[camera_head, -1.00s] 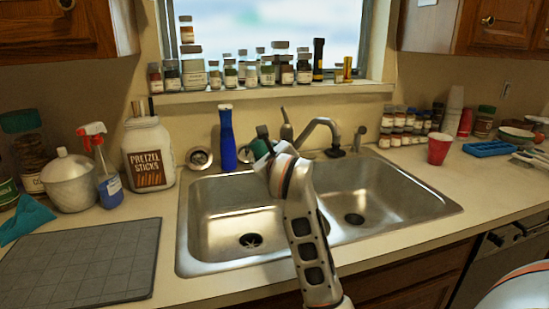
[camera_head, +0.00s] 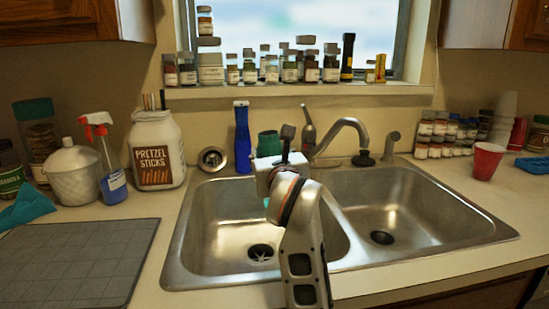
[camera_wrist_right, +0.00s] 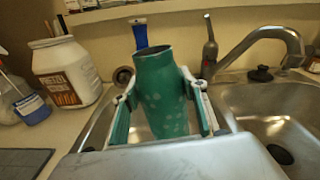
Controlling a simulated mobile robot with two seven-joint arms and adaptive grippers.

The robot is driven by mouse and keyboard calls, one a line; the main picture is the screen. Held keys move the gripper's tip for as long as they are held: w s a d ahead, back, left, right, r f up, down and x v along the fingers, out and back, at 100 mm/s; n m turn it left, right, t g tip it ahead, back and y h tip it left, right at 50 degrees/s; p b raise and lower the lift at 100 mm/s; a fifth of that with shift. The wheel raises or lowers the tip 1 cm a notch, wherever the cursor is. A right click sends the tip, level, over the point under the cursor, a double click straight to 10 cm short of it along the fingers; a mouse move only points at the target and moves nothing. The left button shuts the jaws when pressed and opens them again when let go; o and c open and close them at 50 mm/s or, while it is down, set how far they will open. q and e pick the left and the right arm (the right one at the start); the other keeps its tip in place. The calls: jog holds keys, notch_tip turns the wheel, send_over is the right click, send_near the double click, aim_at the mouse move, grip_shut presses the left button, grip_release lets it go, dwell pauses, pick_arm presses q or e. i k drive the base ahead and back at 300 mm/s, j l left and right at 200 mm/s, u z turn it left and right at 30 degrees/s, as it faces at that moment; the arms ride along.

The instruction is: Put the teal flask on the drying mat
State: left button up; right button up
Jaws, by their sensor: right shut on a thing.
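The teal flask (camera_head: 268,143) shows behind my right gripper (camera_head: 278,165) in the head view, near the back rim of the left sink basin. In the right wrist view the flask (camera_wrist_right: 163,95) stands between the two fingers of the right gripper (camera_wrist_right: 160,82), which is shut on it. The flask is close to upright, with its open mouth up. Its lower part is hidden by the gripper. The grey drying mat (camera_head: 75,262) lies flat and bare on the counter left of the sink. My left gripper is not in view.
The double sink (camera_head: 340,225) has a faucet (camera_head: 345,130) at its back. A blue bottle (camera_head: 242,140) stands near the flask. A pretzel jar (camera_head: 157,152), a spray bottle (camera_head: 112,180) and a teal cloth (camera_head: 28,205) are behind the mat. A red cup (camera_head: 486,162) stands right.

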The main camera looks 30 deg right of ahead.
aim_at(59, 257)
jog(key=k+j, duration=0.1)
jog(key=j, duration=0.2)
jog(key=k+j, duration=0.1)
jog(key=j, duration=0.25)
jog(key=k+j, duration=0.15)
jog(key=j, duration=0.15)
jog(key=k+j, duration=0.1)
jog(key=j, duration=0.25)
